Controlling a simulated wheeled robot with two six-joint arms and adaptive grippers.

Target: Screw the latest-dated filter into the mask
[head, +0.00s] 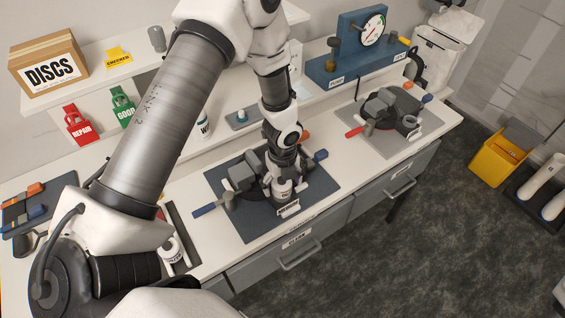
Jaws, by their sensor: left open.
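A dark grey mask (243,176) with blue and orange strap ends lies on a dark mat (235,228) at the middle of the bench. My left gripper (283,172) reaches down over the mask's right part. It is open, with its fingers around or just above a pale round filter (283,188) at the mask; I cannot tell whether they touch. A white labelled cylinder (172,248), perhaps a filter, sits in a dark tray at the left, partly hidden by my arm. Another white labelled cylinder (203,126) stands behind the mat. Dates are too small to read. My right gripper is not in view.
A second mask (381,106) with a red strap end lies on a grey mat (400,145) at the right. A gauge (373,29) on a blue stand is behind it. A DISCS box (48,72) stands on the shelf. A yellow bin (497,160) is on the floor.

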